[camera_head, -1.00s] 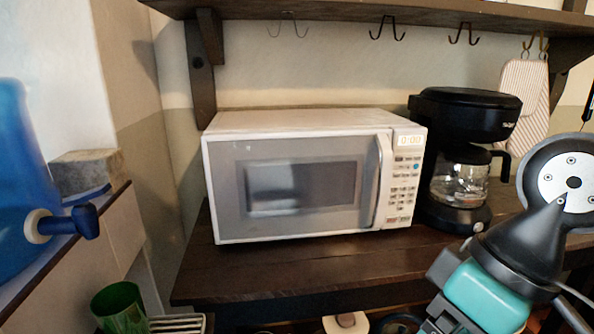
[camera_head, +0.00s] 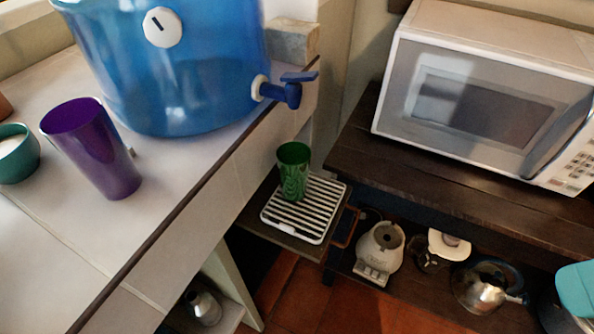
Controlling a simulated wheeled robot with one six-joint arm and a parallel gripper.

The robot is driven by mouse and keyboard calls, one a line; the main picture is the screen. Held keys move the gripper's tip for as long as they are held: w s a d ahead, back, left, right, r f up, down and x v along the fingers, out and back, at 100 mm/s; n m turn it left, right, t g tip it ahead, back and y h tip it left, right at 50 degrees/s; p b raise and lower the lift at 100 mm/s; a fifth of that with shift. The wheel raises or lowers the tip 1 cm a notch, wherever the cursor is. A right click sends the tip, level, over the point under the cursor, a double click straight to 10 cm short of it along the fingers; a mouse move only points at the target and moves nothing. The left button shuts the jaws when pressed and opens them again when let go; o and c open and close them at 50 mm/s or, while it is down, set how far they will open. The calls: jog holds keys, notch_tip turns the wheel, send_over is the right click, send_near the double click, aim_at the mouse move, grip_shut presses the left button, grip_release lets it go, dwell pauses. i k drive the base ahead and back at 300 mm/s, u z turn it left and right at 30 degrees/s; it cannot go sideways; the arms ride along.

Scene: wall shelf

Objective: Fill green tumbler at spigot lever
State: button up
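The green tumbler (camera_head: 293,172) stands upright on a white slatted drip tray (camera_head: 312,225), on a small low shelf below the counter edge. The blue water dispenser (camera_head: 195,75) stands on the counter. Its spigot (camera_head: 276,90) sticks out to the right past the counter edge, with a flat blue lever (camera_head: 299,77) on top. The tumbler is below the spigot and apart from it. No water is seen flowing. The inside of the tumbler is too dark to tell whether it holds water.
A purple cup (camera_head: 93,150) and a teal bowl (camera_head: 15,153) stand on the tiled counter (camera_head: 185,215). A white microwave (camera_head: 480,95) sits on the dark wooden table (camera_head: 425,170) at right. A blender base (camera_head: 380,250) and a kettle (camera_head: 487,287) are on the shelf beneath.

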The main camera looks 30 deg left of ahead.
aim_at(291, 77)
jog(key=k, duration=0.5)
jog(key=z, duration=0.45)
jog(key=i, duration=0.6)
jog(key=u, duration=1.85)
